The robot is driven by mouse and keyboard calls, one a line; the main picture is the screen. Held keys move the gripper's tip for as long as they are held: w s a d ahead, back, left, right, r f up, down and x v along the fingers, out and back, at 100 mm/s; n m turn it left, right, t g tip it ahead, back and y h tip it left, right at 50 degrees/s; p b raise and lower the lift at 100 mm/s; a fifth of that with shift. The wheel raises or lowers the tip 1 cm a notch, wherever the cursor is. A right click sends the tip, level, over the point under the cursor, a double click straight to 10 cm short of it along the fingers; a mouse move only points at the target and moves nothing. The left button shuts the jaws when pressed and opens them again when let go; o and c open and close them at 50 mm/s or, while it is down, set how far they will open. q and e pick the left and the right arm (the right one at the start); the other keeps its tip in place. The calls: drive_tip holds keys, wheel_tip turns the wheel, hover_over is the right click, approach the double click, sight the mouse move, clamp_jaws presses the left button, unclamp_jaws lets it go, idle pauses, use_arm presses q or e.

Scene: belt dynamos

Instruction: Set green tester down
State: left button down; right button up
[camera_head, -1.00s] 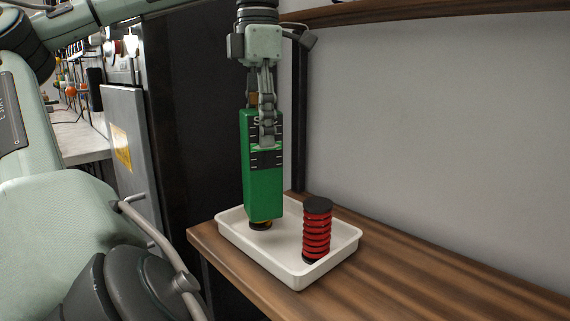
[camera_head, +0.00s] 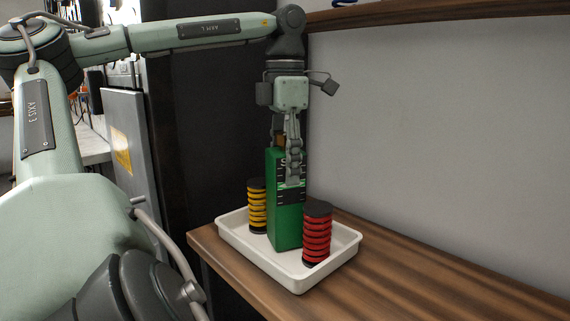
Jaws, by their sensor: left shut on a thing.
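The green tester (camera_head: 285,222) is an upright green box with a dark marked band near its upper part. My left gripper (camera_head: 293,180) is shut on its upper part from above. The tester's lower end is inside the white tray (camera_head: 231,236), between a yellow-and-black ribbed cylinder and a red-and-black one. Its base appears at the tray floor, but I cannot tell whether it touches. The red cylinder hides part of its right side. My right gripper is not in view.
The yellow ribbed cylinder (camera_head: 257,208) stands at the tray's back left and the red ribbed cylinder (camera_head: 317,236) at its right. The tray sits on a wooden shelf (camera_head: 420,270), which is clear to the right. A grey wall (camera_head: 450,130) rises behind.

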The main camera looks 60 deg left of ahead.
use_arm(q)
drive_tip(key=shift+f, duration=0.1)
drive_tip(key=c, duration=0.6)
unclamp_jaws()
drive_tip(key=shift+c, duration=0.2)
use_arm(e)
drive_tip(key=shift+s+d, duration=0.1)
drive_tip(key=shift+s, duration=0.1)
use_arm(q)
wheel_tip(320, 180, up, 11)
drive_tip(key=shift+f+p, duration=0.1)
drive_tip(key=shift+p, duration=0.85)
drive_tip(key=shift+r, duration=0.75)
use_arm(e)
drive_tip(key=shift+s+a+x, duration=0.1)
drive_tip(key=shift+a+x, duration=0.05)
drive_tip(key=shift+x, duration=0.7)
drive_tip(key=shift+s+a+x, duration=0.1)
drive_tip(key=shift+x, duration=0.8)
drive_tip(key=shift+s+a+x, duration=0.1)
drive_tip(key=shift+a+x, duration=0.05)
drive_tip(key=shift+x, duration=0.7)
use_arm(q)
drive_tip(key=shift+s, duration=0.1)
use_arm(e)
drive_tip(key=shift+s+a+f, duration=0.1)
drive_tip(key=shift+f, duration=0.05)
